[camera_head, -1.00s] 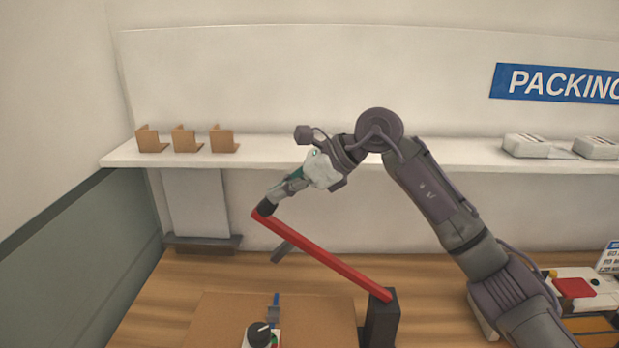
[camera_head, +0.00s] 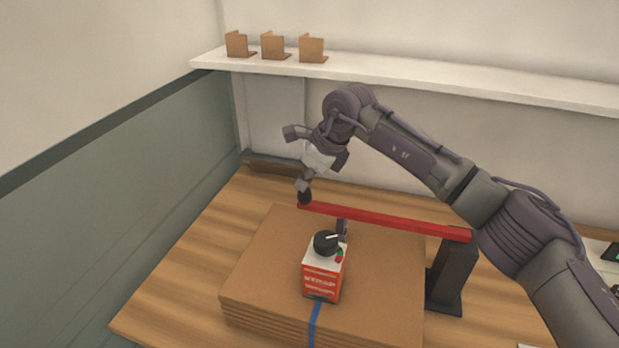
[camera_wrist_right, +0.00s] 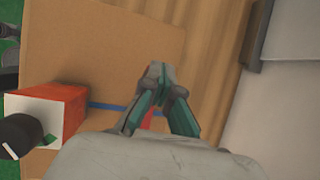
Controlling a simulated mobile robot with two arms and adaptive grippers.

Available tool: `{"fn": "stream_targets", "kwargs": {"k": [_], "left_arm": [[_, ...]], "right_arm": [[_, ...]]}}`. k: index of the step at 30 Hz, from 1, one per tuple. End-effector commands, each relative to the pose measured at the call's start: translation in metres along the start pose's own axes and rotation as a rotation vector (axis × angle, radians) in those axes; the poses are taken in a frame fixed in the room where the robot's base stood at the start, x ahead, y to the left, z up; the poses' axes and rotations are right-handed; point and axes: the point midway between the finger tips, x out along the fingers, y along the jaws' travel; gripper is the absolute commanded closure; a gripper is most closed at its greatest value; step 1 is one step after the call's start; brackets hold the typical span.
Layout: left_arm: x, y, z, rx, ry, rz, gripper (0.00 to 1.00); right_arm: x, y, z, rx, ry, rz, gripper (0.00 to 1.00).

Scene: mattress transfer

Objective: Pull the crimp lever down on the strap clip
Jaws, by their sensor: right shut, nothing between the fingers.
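The red lever (camera_head: 385,218) runs from a dark post (camera_head: 453,275) on the right to a black knob (camera_head: 305,198) at its left end. It is close to level above the cardboard stack. My right gripper (camera_head: 304,186) is shut and empty, with its tips at the knob; I cannot tell if they touch. In the wrist view its closed fingers (camera_wrist_right: 160,82) point over the cardboard, with a sliver of red lever (camera_wrist_right: 147,119) between them. A grey piece (camera_head: 343,228) shows below the lever. The strap clip is not clearly visible. My left gripper is out of view.
A red-and-white strap box (camera_head: 323,280) with a black dial stands on the cardboard stack (camera_head: 255,270), with a blue strap (camera_head: 315,322) in front. A white shelf (camera_head: 420,82) with small brown brackets (camera_head: 275,46) runs along the wall. The wooden table (camera_head: 190,265) is clear at left.

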Motion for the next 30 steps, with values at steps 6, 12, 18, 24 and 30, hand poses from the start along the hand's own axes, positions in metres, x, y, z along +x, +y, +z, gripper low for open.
{"fn": "stream_targets", "kwargs": {"k": [6,12,18,24,30], "left_arm": [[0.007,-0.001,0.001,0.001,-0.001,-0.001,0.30],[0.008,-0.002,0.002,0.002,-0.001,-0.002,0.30],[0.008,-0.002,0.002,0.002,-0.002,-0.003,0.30],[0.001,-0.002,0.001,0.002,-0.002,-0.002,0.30],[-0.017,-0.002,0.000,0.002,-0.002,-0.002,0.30]], "right_arm": [[0.020,0.006,-0.009,0.004,0.018,0.016,1.00],[0.021,0.007,-0.010,0.004,0.020,0.019,1.00],[0.021,0.008,-0.010,0.003,0.021,0.021,1.00],[0.005,0.004,-0.004,0.001,0.015,0.015,1.00],[-0.041,-0.005,0.013,-0.003,-0.006,-0.007,1.00]]}}
